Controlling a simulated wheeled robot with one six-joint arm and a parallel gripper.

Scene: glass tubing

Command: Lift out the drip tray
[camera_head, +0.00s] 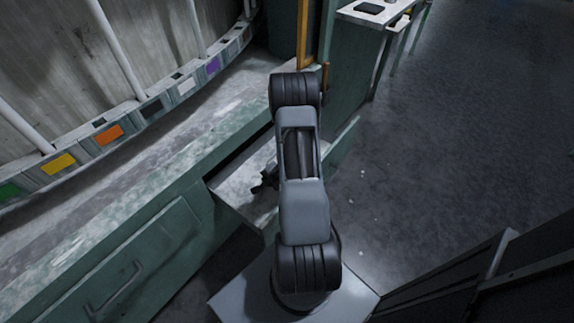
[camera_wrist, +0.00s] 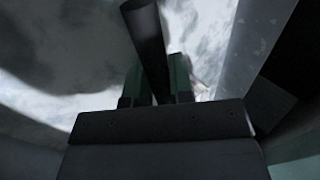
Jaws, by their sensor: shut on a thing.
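A pale, stained, flat surface (camera_head: 236,188), which looks like the drip tray, sticks out from an opening in the green bench front, left of my arm. My arm hides much of it. My gripper (camera_head: 265,182) is a small dark shape low over this surface. In the wrist view, my gripper (camera_wrist: 156,82) is shut on a dark round bar (camera_wrist: 145,30) between its two green-tinted fingers. The stained surface fills the background there. Whether the bar is joined to the tray cannot be seen.
The bench top (camera_head: 150,165) runs along the left, with coloured labels behind it. A closed drawer with a handle (camera_head: 115,290) is at the lower left. A green cabinet (camera_head: 347,65) stands beyond my arm. Open dark floor (camera_head: 440,150) lies to the right.

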